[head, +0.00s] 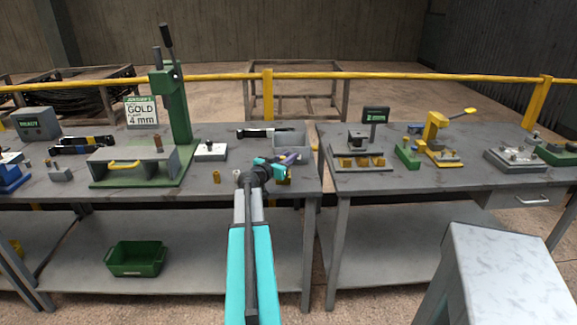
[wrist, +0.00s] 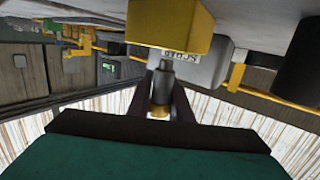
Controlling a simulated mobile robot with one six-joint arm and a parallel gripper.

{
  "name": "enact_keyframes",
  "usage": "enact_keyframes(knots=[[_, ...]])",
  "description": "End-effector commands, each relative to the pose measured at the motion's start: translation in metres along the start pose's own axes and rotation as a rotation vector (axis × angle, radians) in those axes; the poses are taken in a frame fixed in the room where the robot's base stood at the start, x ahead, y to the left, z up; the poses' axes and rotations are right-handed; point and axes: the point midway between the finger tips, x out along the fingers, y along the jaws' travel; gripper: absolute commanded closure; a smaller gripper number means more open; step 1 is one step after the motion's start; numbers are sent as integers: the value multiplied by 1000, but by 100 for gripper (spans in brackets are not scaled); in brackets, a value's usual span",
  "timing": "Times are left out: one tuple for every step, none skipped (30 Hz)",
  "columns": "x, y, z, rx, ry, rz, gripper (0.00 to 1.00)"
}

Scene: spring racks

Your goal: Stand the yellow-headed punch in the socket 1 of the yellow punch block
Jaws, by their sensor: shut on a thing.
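My gripper (wrist: 164,88) is shut on a punch with a grey metal shaft (wrist: 164,78) and a gold-coloured head, held between two dark fingers. In the wrist view, a yellow block (wrist: 170,26) sits close beyond the shaft's end; no socket can be made out on it. In the head view my gripper (head: 289,159) is over the front right of the left bench, and the punch cannot be made out there. A small yellow piece (head: 286,179) shows partly behind my wrist, perhaps the yellow punch block. Whether shaft and block touch cannot be told.
A grey bin (head: 290,139) stands behind my gripper on the left bench (head: 235,184). A small brass piece (head: 216,177) stands to the left. A gap separates the right bench (head: 400,182).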

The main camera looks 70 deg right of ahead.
Motion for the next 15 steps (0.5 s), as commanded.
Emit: enact_keyframes(knots=[[1, 0, 10, -4, -2, 0, 100], [1, 0, 14, -4, -2, 0, 100], [1, 0, 19, -2, -2, 0, 100], [2, 0, 23, -2, -2, 0, 100], [2, 0, 26, -3, -2, 0, 100], [2, 0, 29, -3, -2, 0, 100], [3, 0, 31, -2, -1, 0, 100], [3, 0, 33, -2, -1, 0, 100], [3, 0, 34, -1, -1, 0, 100], [3, 0, 34, -1, -1, 0, 100], [3, 0, 34, -1, -1, 0, 100], [3, 0, 34, -1, -1, 0, 100], [3, 0, 34, -1, -1, 0, 100], [3, 0, 34, -1, -1, 0, 100], [3, 0, 34, -1, -1, 0, 100]])
